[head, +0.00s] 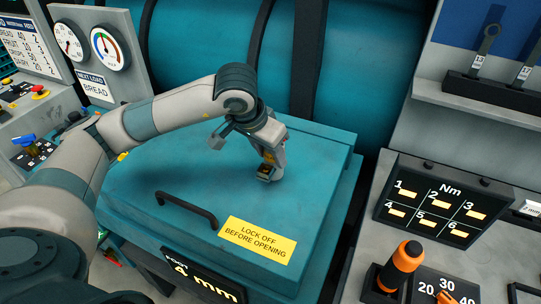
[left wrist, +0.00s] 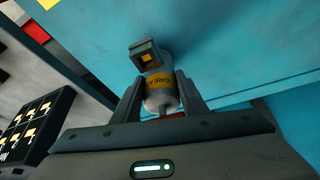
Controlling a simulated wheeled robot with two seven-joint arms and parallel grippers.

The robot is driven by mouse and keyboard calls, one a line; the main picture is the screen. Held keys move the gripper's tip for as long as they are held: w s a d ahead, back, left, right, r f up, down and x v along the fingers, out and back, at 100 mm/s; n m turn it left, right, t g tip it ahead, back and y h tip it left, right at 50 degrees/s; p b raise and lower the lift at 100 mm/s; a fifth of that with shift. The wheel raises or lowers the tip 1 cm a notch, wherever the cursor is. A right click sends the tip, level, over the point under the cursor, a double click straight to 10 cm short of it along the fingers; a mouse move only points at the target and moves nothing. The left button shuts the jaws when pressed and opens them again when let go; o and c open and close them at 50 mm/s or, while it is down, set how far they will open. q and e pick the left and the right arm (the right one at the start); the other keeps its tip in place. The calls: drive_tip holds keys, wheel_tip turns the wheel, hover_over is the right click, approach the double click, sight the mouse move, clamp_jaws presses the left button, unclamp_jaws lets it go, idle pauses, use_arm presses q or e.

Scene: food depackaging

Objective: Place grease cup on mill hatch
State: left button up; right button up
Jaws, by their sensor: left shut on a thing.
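The mill hatch (head: 150,188) is a teal lid with a black handle (head: 186,207) and a yellow "LOCK OFF BEFORE OPENING" label. My left gripper (head: 268,172) is over the right part of the hatch, pointing down, fingers close to its surface. In the left wrist view, the left gripper (left wrist: 158,100) is shut on the grease cup (left wrist: 161,103), a pale cylinder with a yellow band reading "GREA". Most of the cup is hidden in the head view. I cannot tell whether the cup touches the hatch. My right gripper is not in view.
A dark "Nm" panel (head: 437,202) and an orange-handled tool (head: 402,264) stand on the grey bench at right. Gauges (head: 105,48) and a control panel are at the left. The hatch top around the handle is mostly clear.

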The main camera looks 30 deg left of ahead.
sight(260, 167)
use_arm(q)
drive_tip(key=shift+f, duration=0.85)
drive_tip(key=shift+f, duration=0.15)
drive_tip(key=o, duration=1.4)
drive_tip(key=shift+c, duration=0.2)
drive_tip(key=b+v, duration=0.2)
drive_tip(key=v, duration=0.8)
drive_tip(key=shift+s+r, duration=0.1)
drive_tip(key=shift+r, duration=0.25)
drive_tip(key=shift+b+v, duration=0.3)
drive_tip(key=shift+v, duration=0.5)
